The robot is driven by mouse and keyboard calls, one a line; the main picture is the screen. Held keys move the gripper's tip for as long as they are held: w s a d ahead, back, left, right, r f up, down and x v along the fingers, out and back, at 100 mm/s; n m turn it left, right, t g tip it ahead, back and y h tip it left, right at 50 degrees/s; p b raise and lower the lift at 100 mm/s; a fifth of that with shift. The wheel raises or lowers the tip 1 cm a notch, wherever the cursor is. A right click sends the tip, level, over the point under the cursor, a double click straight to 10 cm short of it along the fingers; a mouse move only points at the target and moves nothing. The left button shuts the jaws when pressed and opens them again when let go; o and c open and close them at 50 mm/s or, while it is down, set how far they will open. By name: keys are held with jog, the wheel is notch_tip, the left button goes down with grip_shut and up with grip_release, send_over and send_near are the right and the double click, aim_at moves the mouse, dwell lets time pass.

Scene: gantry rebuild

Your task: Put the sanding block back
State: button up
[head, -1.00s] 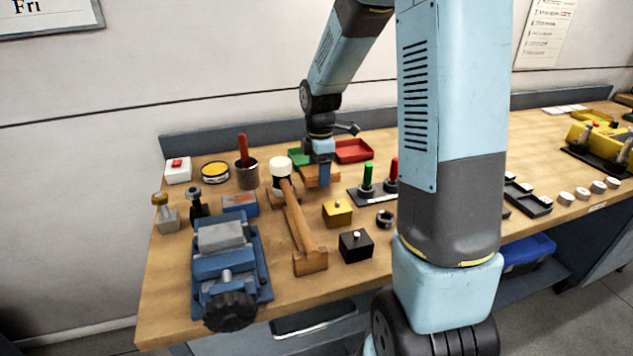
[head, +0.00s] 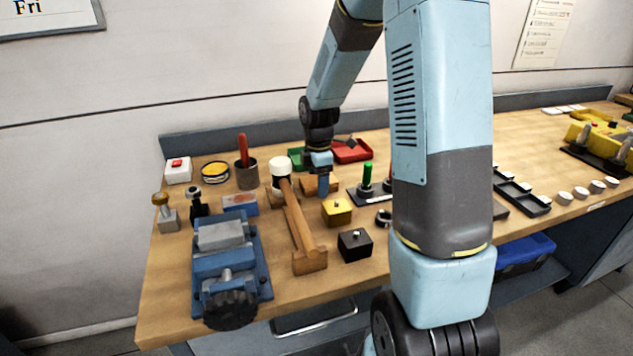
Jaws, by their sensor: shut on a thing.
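The sanding block appears to be the wooden, tan-brown block (head: 308,187) toward the back of the bench in the head view. My gripper (head: 323,187) points down over it and is shut on it; a blue finger covers the block's middle. The block is just right of the mallet's white head and behind the yellow block. I cannot tell whether its underside touches the bench top.
A wooden mallet (head: 302,232) lies close on the left, with a blue vise (head: 229,262) beyond it. A yellow block (head: 337,211) and black block (head: 355,244) stand in front. A red tray (head: 351,151) is behind; a green-handled tool (head: 367,176) stands right.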

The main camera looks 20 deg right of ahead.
jog(key=shift+s+f, duration=0.4)
jog(key=shift+f, duration=0.2)
jog(key=o, duration=1)
jog(key=shift+w, duration=0.1)
notch_tip(320, 180, up, 13)
jog(key=s+r+m+t, duration=0.1)
jog(key=s+r+m, duration=0.3)
jog(key=s+m, duration=0.2)
jog(key=s+r+m+t, duration=0.2)
jog(key=s+r+m, duration=0.2)
jog(key=s, duration=0.7)
jog(key=s+r+m+t, duration=0.2)
jog(key=s+r+m, duration=0.2)
jog(key=s+m, duration=0.4)
jog(key=shift+s+a+r, duration=0.15)
jog(key=shift+a+r, duration=0.15)
jog(key=shift+r, duration=0.05)
